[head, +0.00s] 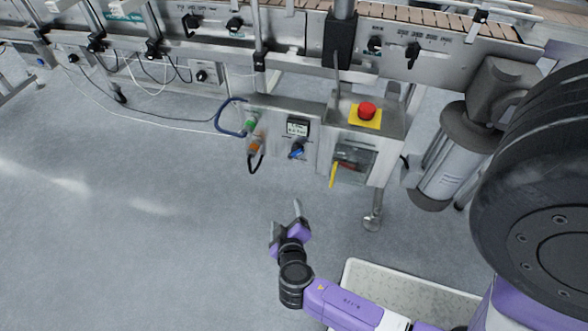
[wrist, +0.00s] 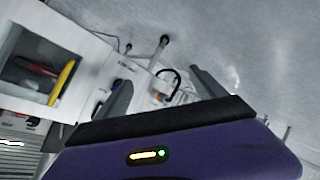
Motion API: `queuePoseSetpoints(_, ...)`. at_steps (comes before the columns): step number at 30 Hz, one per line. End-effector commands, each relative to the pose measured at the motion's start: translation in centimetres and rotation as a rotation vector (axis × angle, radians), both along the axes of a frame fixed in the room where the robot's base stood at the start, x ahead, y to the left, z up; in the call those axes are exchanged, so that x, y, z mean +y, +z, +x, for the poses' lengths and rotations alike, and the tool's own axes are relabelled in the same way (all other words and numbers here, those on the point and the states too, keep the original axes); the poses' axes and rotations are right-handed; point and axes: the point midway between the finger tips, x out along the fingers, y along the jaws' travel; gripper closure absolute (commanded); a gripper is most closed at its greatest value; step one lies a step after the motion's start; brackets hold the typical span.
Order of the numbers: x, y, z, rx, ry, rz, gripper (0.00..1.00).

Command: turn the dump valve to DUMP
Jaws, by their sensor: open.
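The control box (head: 315,165) hangs below the conveyor in the head view. Its front carries a blue knob (head: 296,150) under a small display (head: 298,127), green (head: 251,124) and orange (head: 256,146) fittings at the left, and a recessed compartment with a yellow handle (head: 334,175) at the right. No label is readable, so I cannot tell for sure which part is the dump valve. My gripper (head: 285,214) is open and empty, below and apart from the box. In the wrist view its fingers (wrist: 160,77) stand apart, and the yellow handle (wrist: 62,82) shows at the left.
A red emergency stop (head: 367,111) on a yellow plate sits on top of the box. A metal leg (head: 373,210) stands right of my gripper. A pale tray (head: 400,286) is at the bottom. A grey cylindrical motor (head: 447,165) is at the right. Floor at the left is clear.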

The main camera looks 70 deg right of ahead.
Motion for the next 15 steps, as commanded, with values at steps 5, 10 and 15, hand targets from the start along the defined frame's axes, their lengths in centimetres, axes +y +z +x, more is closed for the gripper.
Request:
queuePoseSetpoints(5,-7.5,0.2,2.8,-0.043,-0.225,-0.258,0.2)
queuePoseSetpoints(10,-10.8,2.8,3.7,-0.091,-0.342,-0.418,0.2)
queuePoseSetpoints(15,-12.2,3.9,4.0,-0.11,-0.377,-0.471,0.2)
